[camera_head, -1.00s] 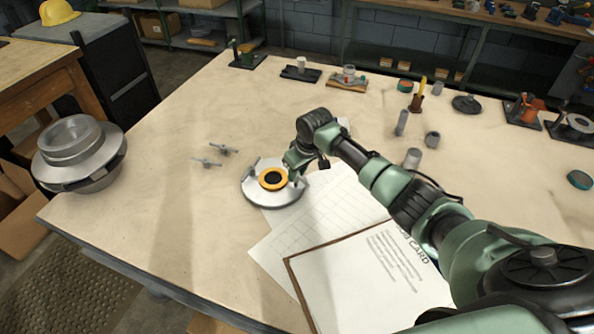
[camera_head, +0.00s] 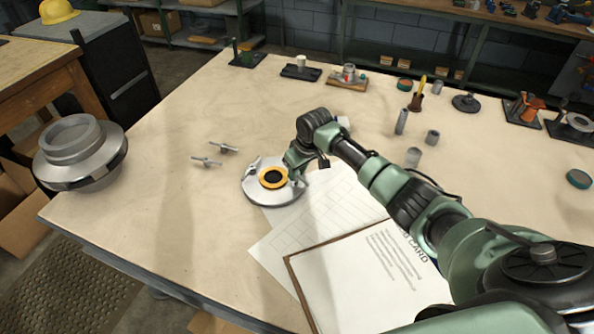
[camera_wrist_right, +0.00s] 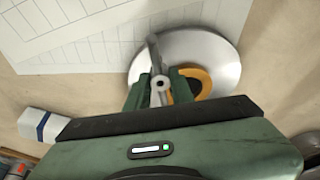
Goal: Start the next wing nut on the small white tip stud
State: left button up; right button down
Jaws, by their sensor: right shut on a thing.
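The round silver casing (camera_head: 262,194) with an orange ring (camera_head: 273,178) lies on the table, partly over papers; it also shows in the right wrist view (camera_wrist_right: 222,58). My right gripper (camera_head: 297,174) is at the casing's right rim. In the right wrist view it (camera_wrist_right: 160,92) is shut on a grey wing nut (camera_wrist_right: 156,58), whose wings stick out between the fingers. Another wing nut (camera_head: 252,164) sits at the casing's left rim. Two loose wing nuts (camera_head: 206,161) (camera_head: 223,147) lie left of the casing. I cannot make out the white tip stud. My left gripper is not in view.
A clipboard with a job card (camera_head: 355,275) lies in front of the casing, under my right arm. Grey cylinders (camera_head: 402,121) and small fixtures (camera_head: 348,77) stand farther back. A large flanged metal part (camera_head: 80,150) shows at the left. The table's left front is clear.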

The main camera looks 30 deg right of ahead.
jog(key=shift+f, duration=0.55)
dwell(0.4)
